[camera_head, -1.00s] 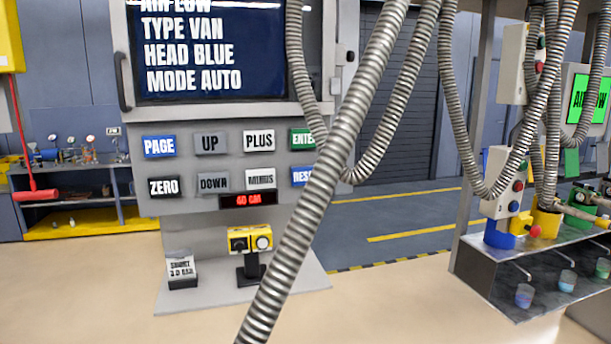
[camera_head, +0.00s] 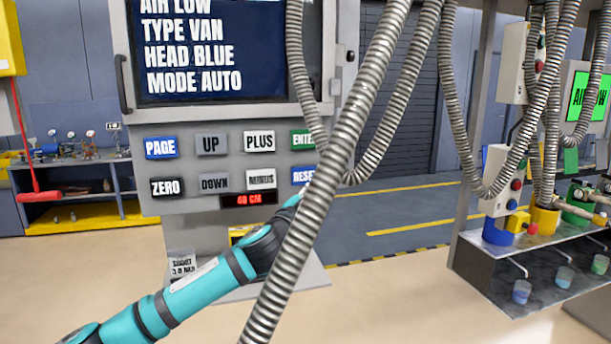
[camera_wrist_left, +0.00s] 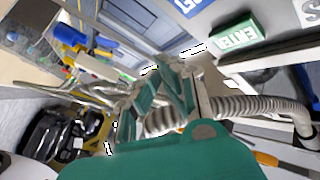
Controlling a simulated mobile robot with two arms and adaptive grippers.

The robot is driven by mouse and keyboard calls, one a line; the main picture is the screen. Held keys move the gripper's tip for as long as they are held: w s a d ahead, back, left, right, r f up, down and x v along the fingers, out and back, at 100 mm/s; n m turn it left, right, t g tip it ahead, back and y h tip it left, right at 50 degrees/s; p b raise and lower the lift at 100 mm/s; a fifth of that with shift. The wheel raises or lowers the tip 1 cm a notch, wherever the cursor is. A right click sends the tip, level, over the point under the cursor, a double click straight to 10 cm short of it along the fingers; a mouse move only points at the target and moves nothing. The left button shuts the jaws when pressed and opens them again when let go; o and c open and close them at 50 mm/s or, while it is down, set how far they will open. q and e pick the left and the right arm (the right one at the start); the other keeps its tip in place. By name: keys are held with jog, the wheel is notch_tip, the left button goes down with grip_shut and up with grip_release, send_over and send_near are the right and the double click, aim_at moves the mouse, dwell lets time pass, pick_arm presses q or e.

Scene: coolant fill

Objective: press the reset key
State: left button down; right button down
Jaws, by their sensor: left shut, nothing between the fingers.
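The blue reset key (camera_head: 303,176) is at the lower right of the key panel in the head view, its right part covered by a grey corrugated hose. My left arm reaches up from the lower left, and its end goes behind the hose just below the reset key. The left gripper itself is hidden there. In the left wrist view the left gripper (camera_wrist_left: 172,85) shows teal fingers, shut and empty. The green enter key (camera_wrist_left: 237,38) is at the upper right of that view. I cannot tell whether the fingers touch the reset key. My right gripper is not in view.
Other keys surround it: enter (camera_head: 303,139), minus (camera_head: 261,179) and plus (camera_head: 259,141). A red-lit display (camera_head: 248,199) sits below minus. The thick hose (camera_head: 325,180) crosses in front of the panel. A bench with cups (camera_head: 480,268) stands at the right.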

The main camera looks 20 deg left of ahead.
aim_at(309, 178)
pick_arm(q)
jog(key=shift+s+r, duration=0.1)
jog(key=shift+r, duration=0.3)
jog(key=shift+w+a+p, duration=0.1)
jog(key=shift+w+a, duration=0.7)
jog(key=shift+w, duration=0.45)
jog(key=shift+w+a+p, duration=0.15)
jog(key=shift+w+a, duration=0.65)
jog(key=shift+w, duration=0.4)
jog(key=shift+w+a+p, duration=0.1)
jog(key=shift+w+a, duration=0.7)
jog(key=shift+w, duration=0.45)
jog(key=shift+w+a, duration=0.1)
jog(key=shift+w+a+p, duration=0.15)
jog(key=shift+w+p, duration=0.1)
jog(key=shift+p, duration=0.05)
